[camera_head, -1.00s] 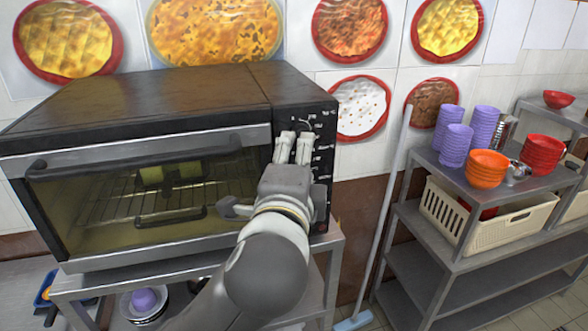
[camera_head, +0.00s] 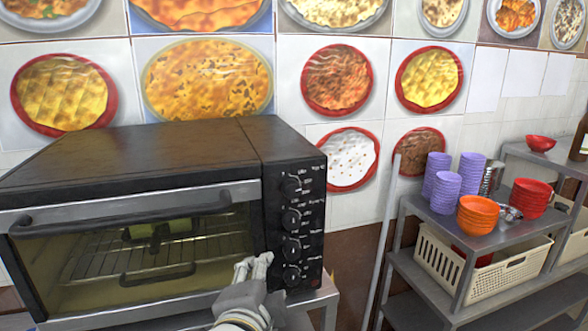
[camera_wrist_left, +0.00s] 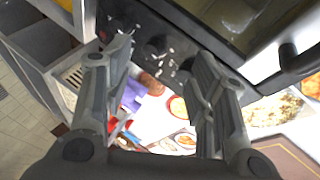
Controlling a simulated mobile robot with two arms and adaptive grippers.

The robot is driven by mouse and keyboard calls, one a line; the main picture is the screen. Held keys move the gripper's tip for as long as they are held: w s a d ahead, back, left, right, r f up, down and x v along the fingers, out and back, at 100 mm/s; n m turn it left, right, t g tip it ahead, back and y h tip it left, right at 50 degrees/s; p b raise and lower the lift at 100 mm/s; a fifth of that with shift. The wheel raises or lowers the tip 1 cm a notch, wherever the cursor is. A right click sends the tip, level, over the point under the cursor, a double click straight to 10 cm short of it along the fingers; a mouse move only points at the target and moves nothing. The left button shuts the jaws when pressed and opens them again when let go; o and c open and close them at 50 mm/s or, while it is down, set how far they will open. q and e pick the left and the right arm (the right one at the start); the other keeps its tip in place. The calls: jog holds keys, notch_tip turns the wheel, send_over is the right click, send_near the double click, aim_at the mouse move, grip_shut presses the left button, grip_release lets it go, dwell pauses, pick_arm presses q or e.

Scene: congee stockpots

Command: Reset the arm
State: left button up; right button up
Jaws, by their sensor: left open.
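My left gripper (camera_head: 254,266) is at the lower middle of the head view, in front of the oven's lower right front, near the lowest knobs. In the left wrist view its two fingers (camera_wrist_left: 162,85) stand wide apart with nothing between them. The black oven (camera_head: 130,165) stands on a metal table with its glass door shut. Its knob panel (camera_head: 292,205) is to the right of the door and also shows between and above the fingers in the left wrist view (camera_wrist_left: 140,32). My right gripper is in neither view.
The oven's door handle (camera_head: 135,215) juts out in front. A metal shelf (camera_head: 424,212) at the right holds purple bowls (camera_head: 442,190), orange bowls (camera_head: 477,214) and red bowls (camera_head: 529,198). A cream basket (camera_head: 440,258) sits below. A pale pole (camera_head: 386,240) leans on the wall.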

pick_arm(q)
jog(key=s+a+f+n+g, duration=0.3)
jog(key=s+a+f, duration=0.1)
jog(key=f, duration=0.6)
jog(key=s+a+f+n+g, duration=0.3)
jog(key=s+a+f+n, duration=0.1)
jog(key=f, duration=0.5)
jog(key=s+a+f+n+g+y, duration=0.1)
jog(key=s+a+f+n+g, duration=0.2)
jog(key=s+f, duration=0.45)
jog(key=s+a+f+n+g, duration=0.2)
jog(key=s+a+f+n, duration=0.15)
jog(key=s+f, duration=0.4)
notch_tip(320, 180, down, 32)
jog(key=s+b, duration=0.2)
jog(key=b, duration=0.6)
jog(key=s+a+f+g+b, duration=0.1)
jog(key=s+a+f+b, duration=0.1)
jog(key=s+f, duration=0.6)
jog(key=s+a+f+g+b, duration=0.1)
jog(key=s+f+b, duration=0.3)
jog(key=s+f, duration=0.4)
notch_tip(320, 180, down, 6)
jog(key=shift+s+a+f+m, duration=0.25)
jog(key=shift+s+a+m, duration=0.05)
jog(key=shift+a+m, duration=0.05)
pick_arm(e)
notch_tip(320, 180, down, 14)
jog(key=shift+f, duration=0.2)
